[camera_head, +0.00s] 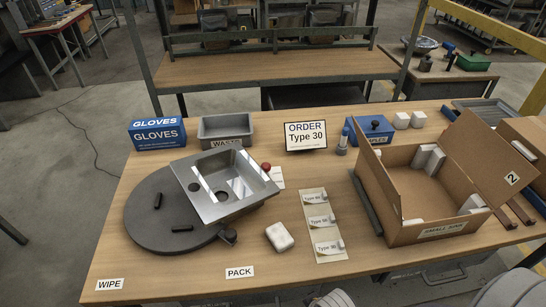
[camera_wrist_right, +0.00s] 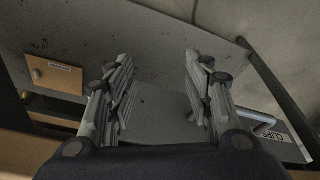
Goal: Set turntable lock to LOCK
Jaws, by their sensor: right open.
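The turntable (camera_head: 148,224) is a dark grey round disc on the left of the bench in the head view. A steel sink (camera_head: 225,187) lies tilted over its right part, and two black pads (camera_head: 182,228) show on the disc. A small dark block (camera_head: 229,236) sits at the disc's front right edge; I cannot tell whether it is the lock or read any LOCK marking. A red knob (camera_head: 266,167) stands behind the sink's right side. My right gripper (camera_wrist_right: 158,80) is open and empty in the right wrist view, over a grey surface. My left gripper is not visible.
An open cardboard box (camera_head: 435,185) fills the bench's right side. A white block (camera_head: 279,237) and a label card (camera_head: 323,228) lie front centre. A grey waste bin (camera_head: 226,129), blue gloves box (camera_head: 157,133) and order sign (camera_head: 306,136) stand behind.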

